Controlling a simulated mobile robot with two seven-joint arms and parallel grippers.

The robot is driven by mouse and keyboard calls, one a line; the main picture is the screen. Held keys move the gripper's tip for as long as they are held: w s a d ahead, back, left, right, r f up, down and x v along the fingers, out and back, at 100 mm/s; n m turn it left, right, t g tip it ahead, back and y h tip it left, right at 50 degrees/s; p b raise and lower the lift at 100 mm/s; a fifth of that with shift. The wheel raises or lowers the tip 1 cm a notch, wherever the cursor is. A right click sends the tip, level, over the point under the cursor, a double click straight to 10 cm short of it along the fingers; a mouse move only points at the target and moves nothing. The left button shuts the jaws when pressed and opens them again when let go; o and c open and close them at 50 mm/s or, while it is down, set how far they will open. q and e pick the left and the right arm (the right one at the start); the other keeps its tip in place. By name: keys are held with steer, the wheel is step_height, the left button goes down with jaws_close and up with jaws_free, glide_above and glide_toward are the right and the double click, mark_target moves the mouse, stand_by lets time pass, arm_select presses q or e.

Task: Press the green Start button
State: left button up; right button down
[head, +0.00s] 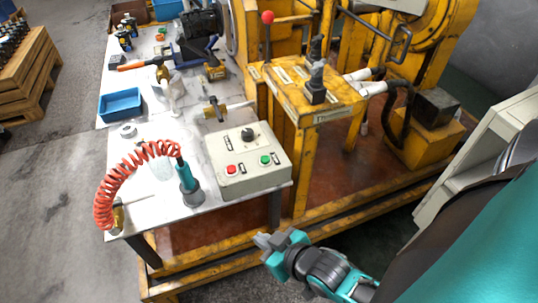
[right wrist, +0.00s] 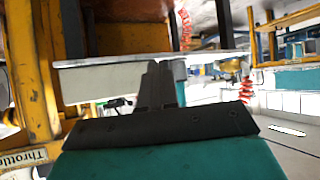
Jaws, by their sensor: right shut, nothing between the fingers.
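The green Start button (head: 265,160) is on the sloped top of a grey control box (head: 243,182), right of a red button (head: 231,170) and below a black knob (head: 247,134). The box sits on the front right of the white table. My right gripper (head: 262,240) is in front of the table, below and apart from the box, with nothing in it. Its fingers (right wrist: 159,85) are together in the right wrist view. The button faces cannot be made out in that view. My left gripper is not in view.
A teal tool (head: 188,182) with a red coiled hose (head: 112,187) stands left of the box. A yellow machine frame (head: 300,105) with levers rises to the right. The table's front edge lies between my right gripper and the box. A blue tray (head: 120,104) sits farther left.

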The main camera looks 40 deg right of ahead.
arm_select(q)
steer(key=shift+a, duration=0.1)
arm_select(e)
steer(key=shift+a, duration=0.1)
steer(key=w+a+r+n+t+y+b, duration=0.1)
steer(key=w+r+n+y+b, duration=0.1)
steer(key=w+r+n+y, duration=0.6)
steer(key=w+r+n+t+y+b, duration=0.1)
steer(key=w+r+n+y+b, duration=0.25)
steer(key=r+n, duration=0.8)
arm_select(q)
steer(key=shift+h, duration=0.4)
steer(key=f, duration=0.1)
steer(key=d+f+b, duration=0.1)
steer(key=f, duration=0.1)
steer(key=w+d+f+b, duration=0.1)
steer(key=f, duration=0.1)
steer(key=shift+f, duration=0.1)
arm_select(e)
steer(key=w+d+f+n+g+h, duration=0.1)
steer(key=w+d+n+g+h, duration=0.1)
steer(key=d+n+h, duration=0.2)
steer(key=w+d+f+n+g+h, duration=0.1)
steer(key=d+n+h, duration=0.4)
steer(key=d, duration=0.5)
steer(key=shift+w+f+g+h, duration=0.3)
steer(key=shift+w+g+h, duration=0.3)
steer(key=shift+w, duration=0.55)
